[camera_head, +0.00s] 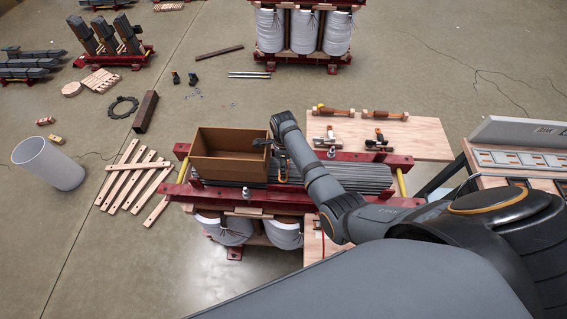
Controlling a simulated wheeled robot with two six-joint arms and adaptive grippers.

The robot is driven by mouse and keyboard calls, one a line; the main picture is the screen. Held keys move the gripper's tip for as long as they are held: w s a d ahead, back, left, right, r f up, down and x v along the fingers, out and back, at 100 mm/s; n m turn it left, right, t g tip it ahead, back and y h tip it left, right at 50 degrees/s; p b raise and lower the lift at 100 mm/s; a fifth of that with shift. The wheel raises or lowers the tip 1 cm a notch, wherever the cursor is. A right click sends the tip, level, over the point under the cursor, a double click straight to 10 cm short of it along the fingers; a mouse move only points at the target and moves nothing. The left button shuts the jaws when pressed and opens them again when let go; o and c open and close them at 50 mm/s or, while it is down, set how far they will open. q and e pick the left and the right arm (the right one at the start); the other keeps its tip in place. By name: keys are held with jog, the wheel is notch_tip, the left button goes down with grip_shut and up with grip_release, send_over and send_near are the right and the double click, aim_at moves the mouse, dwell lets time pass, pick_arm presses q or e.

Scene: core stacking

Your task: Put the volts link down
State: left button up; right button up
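My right arm reaches in from the right, and its dark gripper (264,143) is at the right rim of an open brown cardboard box (229,168). The fingers are small and dark here, so I cannot tell whether they are open or shut or hold anything. A small orange and white piece (282,163) shows just below the gripper, beside the box; I cannot tell if it touches the gripper. I cannot make out which thing is the volts link. The box stands on the grey laminated core (345,178) between red beams. My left gripper is not in view.
A wooden board (425,137) behind the arm holds two orange-brown handled pieces (334,111) and two clamp-like tools (378,141). Wooden slats (131,177) and a white cylinder (48,163) are on the floor at left. A labelled panel (520,160) stands at right.

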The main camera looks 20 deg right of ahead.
notch_tip(320, 180, up, 12)
jog(key=shift+r, duration=0.15)
dwell(0.4)
dwell(0.3)
